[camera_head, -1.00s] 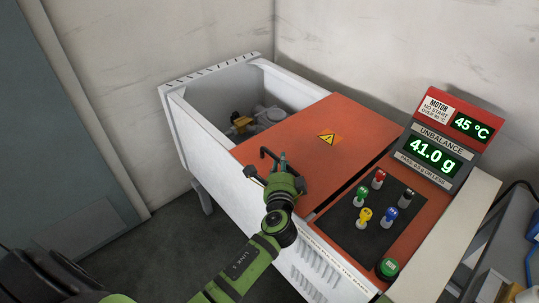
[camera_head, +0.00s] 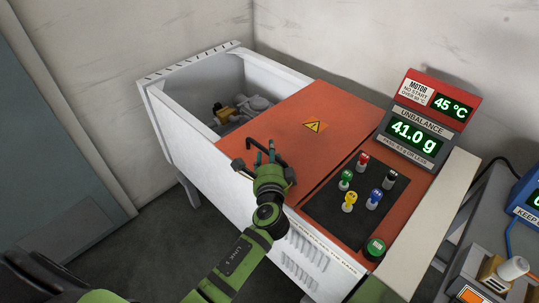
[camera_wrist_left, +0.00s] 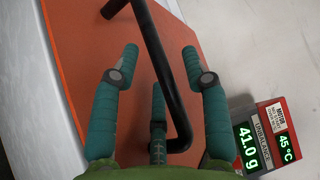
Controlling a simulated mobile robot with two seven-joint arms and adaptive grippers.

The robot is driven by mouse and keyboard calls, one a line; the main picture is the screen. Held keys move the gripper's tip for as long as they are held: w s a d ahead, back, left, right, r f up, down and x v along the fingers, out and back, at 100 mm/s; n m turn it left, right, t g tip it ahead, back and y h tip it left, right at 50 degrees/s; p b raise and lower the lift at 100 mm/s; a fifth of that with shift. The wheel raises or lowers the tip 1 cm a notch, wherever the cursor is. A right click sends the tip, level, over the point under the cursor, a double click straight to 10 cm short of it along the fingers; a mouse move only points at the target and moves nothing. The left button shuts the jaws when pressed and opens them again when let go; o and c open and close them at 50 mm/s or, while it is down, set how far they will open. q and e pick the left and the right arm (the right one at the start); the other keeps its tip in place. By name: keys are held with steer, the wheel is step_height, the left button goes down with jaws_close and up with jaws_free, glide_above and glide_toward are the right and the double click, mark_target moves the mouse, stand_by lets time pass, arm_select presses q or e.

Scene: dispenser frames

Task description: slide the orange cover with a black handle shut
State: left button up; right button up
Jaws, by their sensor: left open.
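The orange cover (camera_head: 345,112) lies over the middle of a white machine, with a yellow warning sign on it. It leaves the left part of the opening (camera_head: 190,92) uncovered. Its black handle (camera_head: 249,142) is at the front left of the cover, partly hidden by my gripper. My left gripper (camera_head: 262,152) is over the handle with its teal fingers spread. In the left wrist view the black handle (camera_wrist_left: 158,60) runs between the open fingers (camera_wrist_left: 163,65). I cannot tell whether any finger touches it. My right gripper is not in view.
Motor parts (camera_head: 245,108) show inside the opening. Right of the cover is a black button panel (camera_head: 335,215) with several coloured knobs, a green button (camera_head: 375,248) and a display (camera_head: 415,135). A grey table (camera_head: 470,235) with equipment stands at the right.

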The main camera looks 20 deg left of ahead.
arm_select(q)
steer(key=v, duration=1.2)
steer(key=shift+a+f, duration=0.1)
steer(key=shift+f, duration=0.05)
steer(key=s+a+f+n+g+h, duration=0.1)
steer(key=s+a+f+n+g, duration=0.6)
steer(key=s+f+n, duration=0.25)
steer(key=s+d+f+n+g+h, duration=0.1)
steer(key=s+d+n+g+h, duration=0.15)
steer(key=s, duration=0.25)
steer(key=s+d+f+n+g+h, duration=0.1)
steer(key=s+d+g+h, duration=0.15)
steer(key=s, duration=0.35)
step_height(320, 180, down, 23)
steer(key=s+p, duration=0.1)
steer(key=s, duration=0.2)
steer(key=s+a+f+g+p, duration=0.1)
steer(key=s+a+f+g, duration=0.1)
steer(key=s+f, duration=0.9)
steer(key=s+a, duration=0.1)
steer(key=s, duration=0.2)
steer(key=shift+s+a+f, duration=0.25)
steer(key=shift+s, duration=0.05)
